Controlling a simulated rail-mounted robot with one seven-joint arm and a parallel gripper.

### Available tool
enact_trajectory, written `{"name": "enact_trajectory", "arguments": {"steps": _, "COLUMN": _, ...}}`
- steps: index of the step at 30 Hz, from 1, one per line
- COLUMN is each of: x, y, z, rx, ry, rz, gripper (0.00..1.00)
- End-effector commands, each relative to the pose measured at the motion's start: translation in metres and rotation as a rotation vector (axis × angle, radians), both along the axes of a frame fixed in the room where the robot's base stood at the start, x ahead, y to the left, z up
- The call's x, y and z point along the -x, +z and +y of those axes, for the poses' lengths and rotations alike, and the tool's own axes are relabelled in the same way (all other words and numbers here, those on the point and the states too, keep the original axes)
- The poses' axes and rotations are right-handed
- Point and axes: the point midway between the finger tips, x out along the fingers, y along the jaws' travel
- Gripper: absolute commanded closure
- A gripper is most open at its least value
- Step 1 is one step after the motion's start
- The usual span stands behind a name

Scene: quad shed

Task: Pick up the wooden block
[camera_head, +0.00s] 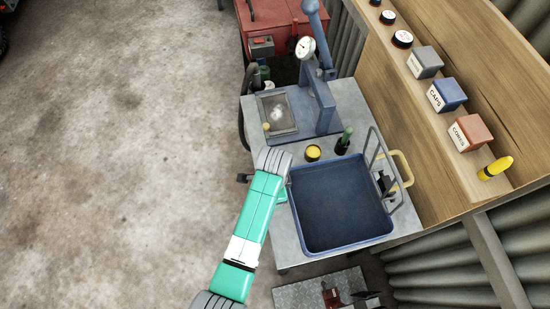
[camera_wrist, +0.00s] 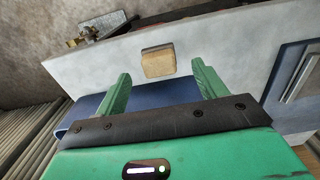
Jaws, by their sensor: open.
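The wooden block (camera_wrist: 158,62) is a small tan block with a darker side, on the light grey bench top in the wrist view. I cannot make it out in the head view, where my arm covers part of the bench. My gripper (camera_wrist: 160,73) has two green fingers, open and apart, with nothing held between them. The block appears between the fingertip lines, slightly beyond them, and a gap of bench shows around it. In the head view the fingers are hidden under my wrist.
A blue tray (camera_head: 340,205) stands on the grey bench (camera_head: 262,150) right of my arm. A blue press (camera_head: 318,100) with a gauge is behind. A yellow-topped container (camera_head: 313,152) and a green-necked bottle (camera_head: 344,140) stand between them. A wooden shelf (camera_head: 440,100) borders the right.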

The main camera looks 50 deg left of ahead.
Motion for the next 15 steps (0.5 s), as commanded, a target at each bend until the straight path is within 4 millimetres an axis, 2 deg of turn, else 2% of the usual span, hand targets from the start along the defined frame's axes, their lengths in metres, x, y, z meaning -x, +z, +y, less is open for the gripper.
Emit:
{"name": "enact_trajectory", "arguments": {"steps": 6, "x": 0.001, "y": -0.039, "z": -0.001, "rx": 0.000, "ry": 0.001, "rz": 0.001, "gripper": 0.29}}
{"name": "enact_trajectory", "arguments": {"steps": 9, "x": 0.001, "y": -0.046, "z": -0.001, "rx": 0.001, "ry": 0.000, "rz": 0.000, "gripper": 0.29}}
{"name": "enact_trajectory", "arguments": {"steps": 15, "x": 0.001, "y": -0.047, "z": -0.001, "rx": -0.001, "ry": 0.000, "rz": 0.000, "gripper": 0.29}}
